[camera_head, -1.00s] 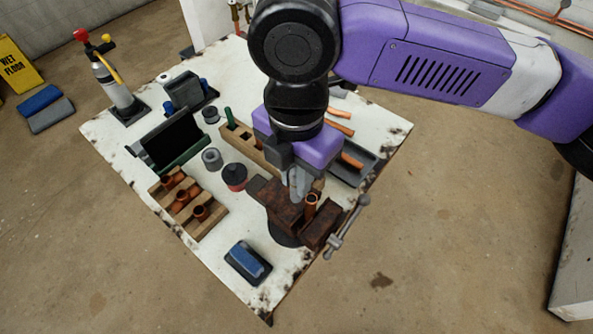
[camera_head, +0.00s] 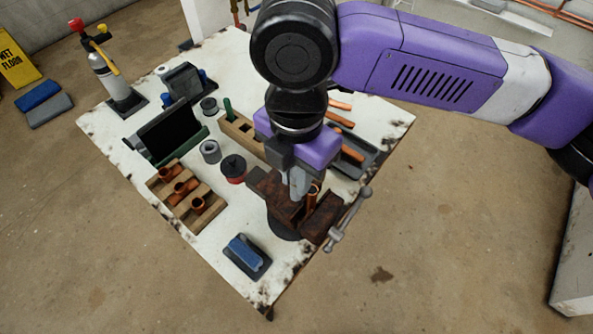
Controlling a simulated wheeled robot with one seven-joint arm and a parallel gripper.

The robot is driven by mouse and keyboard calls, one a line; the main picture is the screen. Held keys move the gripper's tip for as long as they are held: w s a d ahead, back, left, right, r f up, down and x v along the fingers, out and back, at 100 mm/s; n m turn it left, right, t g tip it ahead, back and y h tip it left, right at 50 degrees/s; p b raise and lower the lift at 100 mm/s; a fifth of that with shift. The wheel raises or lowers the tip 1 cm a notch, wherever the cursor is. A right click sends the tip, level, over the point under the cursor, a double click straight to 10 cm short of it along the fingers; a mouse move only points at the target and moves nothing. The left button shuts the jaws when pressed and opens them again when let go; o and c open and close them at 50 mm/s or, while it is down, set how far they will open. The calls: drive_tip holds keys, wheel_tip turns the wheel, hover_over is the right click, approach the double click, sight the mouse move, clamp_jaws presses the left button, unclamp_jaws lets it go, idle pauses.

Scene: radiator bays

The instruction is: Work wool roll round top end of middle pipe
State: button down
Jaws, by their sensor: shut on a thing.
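A short copper pipe (camera_head: 313,194) stands upright at the rusty brown vise (camera_head: 318,219) near the table's front right corner. My gripper (camera_head: 296,188) points down just left of the pipe, its pale grey fingers close to the pipe's top. It is shut on a small grey thing that blends with the fingers, seemingly the wool roll. Whether it touches the pipe I cannot tell. Several copper pieces (camera_head: 181,189) sit in a wooden rack (camera_head: 185,215) to the left. Copper pipes (camera_head: 341,119) also lie to the right of my gripper.
A blue-topped block (camera_head: 247,253) lies at the front of the white table (camera_head: 215,253). A red and black tin (camera_head: 233,169) and a grey roll (camera_head: 210,151) stand left of the vise. The vise handle (camera_head: 349,220) juts past the right edge. A gas torch (camera_head: 108,76) stands back left.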

drive_tip(key=shift+f, duration=0.1)
drive_tip(key=shift+f, duration=0.2)
drive_tip(key=shift+d, duration=0.1)
idle(0.5)
